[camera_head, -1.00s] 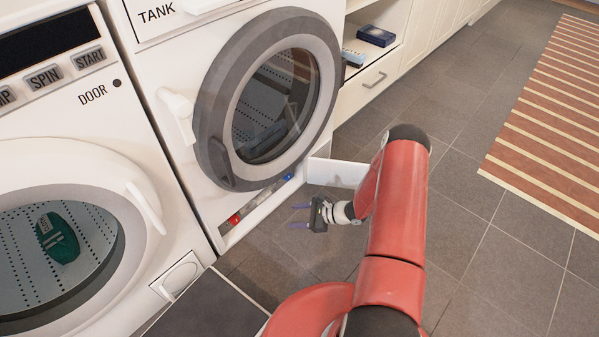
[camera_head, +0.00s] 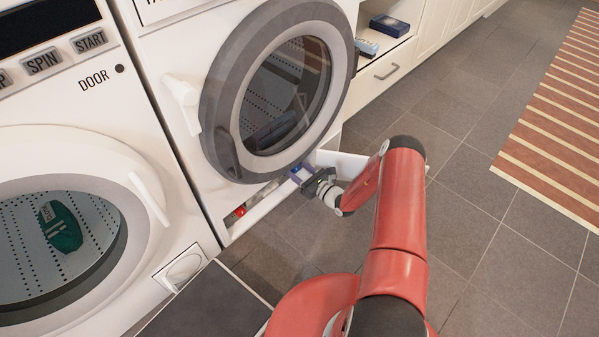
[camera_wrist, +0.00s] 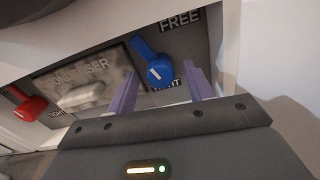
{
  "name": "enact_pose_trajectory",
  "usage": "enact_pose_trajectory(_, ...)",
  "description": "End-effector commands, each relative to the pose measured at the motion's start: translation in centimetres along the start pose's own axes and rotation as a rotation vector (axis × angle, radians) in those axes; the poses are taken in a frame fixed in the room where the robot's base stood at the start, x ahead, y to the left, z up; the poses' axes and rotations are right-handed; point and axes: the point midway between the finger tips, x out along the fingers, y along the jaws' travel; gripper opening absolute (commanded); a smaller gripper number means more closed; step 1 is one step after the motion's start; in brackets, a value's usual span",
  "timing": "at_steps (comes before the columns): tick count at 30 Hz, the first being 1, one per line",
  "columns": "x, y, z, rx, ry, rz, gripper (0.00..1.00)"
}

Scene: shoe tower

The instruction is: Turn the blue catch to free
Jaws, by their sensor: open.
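The blue catch (camera_wrist: 152,65) is a small lever on a grey panel in the wrist view. Its white-marked end lies by the label TIGHT (camera_wrist: 166,86), and the label FREE (camera_wrist: 180,20) is above it to the right. My gripper (camera_wrist: 158,88) is open, its purple fingers on either side of the catch's lower end; whether they touch it I cannot tell. In the head view my gripper (camera_head: 299,175) is at the low opening under the round door, and the catch (camera_head: 296,168) is mostly hidden by it.
A red catch (camera_wrist: 28,105), also by a TIGHT label, is at the left, with a filter cover (camera_wrist: 88,92) between. An open white flap (camera_head: 345,165) stands close right of my gripper. The machine's round door (camera_head: 275,90) overhangs the opening.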

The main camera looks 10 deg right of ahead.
Motion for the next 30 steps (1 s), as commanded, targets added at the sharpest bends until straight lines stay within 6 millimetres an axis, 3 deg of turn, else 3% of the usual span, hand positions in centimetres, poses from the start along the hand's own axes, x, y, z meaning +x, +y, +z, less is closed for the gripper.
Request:
enact_pose_trajectory(8, 0.22, 0.01, 0.03, 0.000, 0.000, 0.000, 0.52)
enact_pose_trajectory(18, 0.19, 0.02, 0.02, 0.000, 0.000, 0.000, 0.07)
enact_pose_trajectory(23, 0.11, -0.11, -0.15, 0.056, -0.001, -0.003, 0.07)
enact_pose_trajectory(30, 0.10, -0.15, -0.17, 0.319, -0.001, -0.003, 0.07)
